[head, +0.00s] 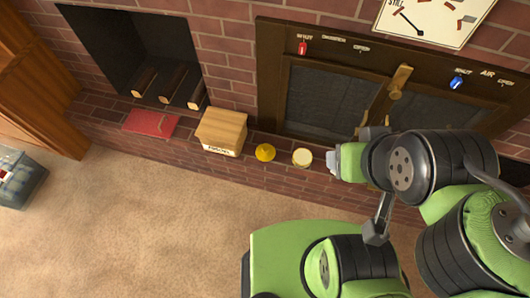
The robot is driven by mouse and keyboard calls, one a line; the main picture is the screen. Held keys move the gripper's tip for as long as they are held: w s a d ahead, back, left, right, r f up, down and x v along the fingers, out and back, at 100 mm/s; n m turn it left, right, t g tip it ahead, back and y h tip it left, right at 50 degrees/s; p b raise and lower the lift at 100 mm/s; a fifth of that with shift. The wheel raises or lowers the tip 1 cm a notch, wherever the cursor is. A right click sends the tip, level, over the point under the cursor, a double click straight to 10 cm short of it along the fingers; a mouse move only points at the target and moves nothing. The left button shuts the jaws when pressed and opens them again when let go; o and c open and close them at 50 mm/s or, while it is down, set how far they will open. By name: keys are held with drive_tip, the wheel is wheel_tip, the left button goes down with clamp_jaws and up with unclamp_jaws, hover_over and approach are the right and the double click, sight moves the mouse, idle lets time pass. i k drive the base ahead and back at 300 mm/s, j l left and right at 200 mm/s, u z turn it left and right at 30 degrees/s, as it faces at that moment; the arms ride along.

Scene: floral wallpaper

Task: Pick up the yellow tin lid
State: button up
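The yellow tin lid (265,152) is a small round yellow piece lying on the brick hearth ledge, between a wooden box and a cream-topped round tin. My green and black arm hides part of the ledge and the stove front on the right.
The wooden box (222,131) stands just left of the lid, and the cream-topped tin (302,157) just right. A red book (151,123) lies farther left on the ledge. A dark stove door (330,100) stands behind. The carpet (150,220) in front is clear.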

sight(266, 150)
drive_tip(key=i+j+u, duration=0.15)
drive_tip(key=i+j, duration=0.15)
drive_tip(key=j, duration=0.3)
drive_tip(key=i+j+u, duration=0.15)
drive_tip(key=i+j, duration=0.2)
drive_tip(key=j, duration=0.15)
drive_tip(key=i+j+u, duration=0.2)
drive_tip(key=i+j, duration=0.2)
drive_tip(key=j, duration=0.1)
